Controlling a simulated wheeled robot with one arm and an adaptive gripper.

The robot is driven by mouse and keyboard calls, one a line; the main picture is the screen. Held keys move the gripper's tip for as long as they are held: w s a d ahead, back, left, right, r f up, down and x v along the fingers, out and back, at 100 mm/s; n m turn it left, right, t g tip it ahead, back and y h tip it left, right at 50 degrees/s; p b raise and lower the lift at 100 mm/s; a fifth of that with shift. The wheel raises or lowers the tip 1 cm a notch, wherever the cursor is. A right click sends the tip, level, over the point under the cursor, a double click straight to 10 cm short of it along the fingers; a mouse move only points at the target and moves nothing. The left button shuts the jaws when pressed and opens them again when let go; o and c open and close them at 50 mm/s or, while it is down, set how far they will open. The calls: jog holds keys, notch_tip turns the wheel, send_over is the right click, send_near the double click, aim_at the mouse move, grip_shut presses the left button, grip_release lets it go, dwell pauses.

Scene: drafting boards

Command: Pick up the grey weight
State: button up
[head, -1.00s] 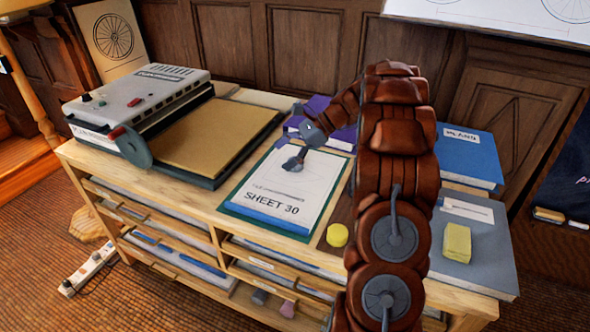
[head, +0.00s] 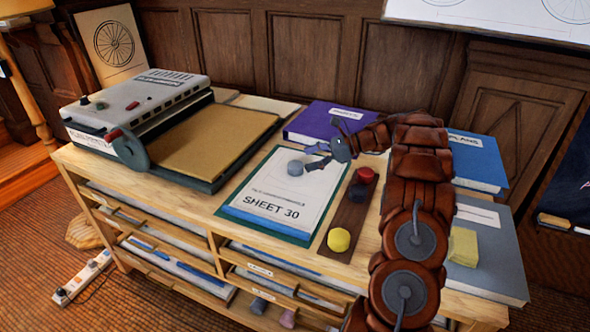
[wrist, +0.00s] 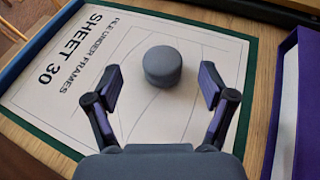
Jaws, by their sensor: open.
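The grey weight (head: 295,168) is a small dark grey cylinder. It stands on the white paper marked SHEET 30 (head: 268,205), which has a green border and lies on the wooden cabinet top. In the wrist view the weight (wrist: 163,66) is centred just beyond the fingertips.
A dark strip (head: 350,212) right of the sheet holds a yellow weight (head: 339,240) and a red one (head: 366,175). A purple folder (head: 322,120) lies behind, blue (head: 478,160) and grey (head: 490,245) folders right. A grey machine (head: 135,105) stands left.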

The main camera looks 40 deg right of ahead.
aim_at(300, 164)
jog(key=shift+w+a+f, duration=0.8)
jog(key=shift+a+f, duration=0.2)
jog(key=shift+f, duration=0.05)
jog(key=shift+x, duration=1.05)
jog(key=shift+c, duration=0.4)
grip_shut()
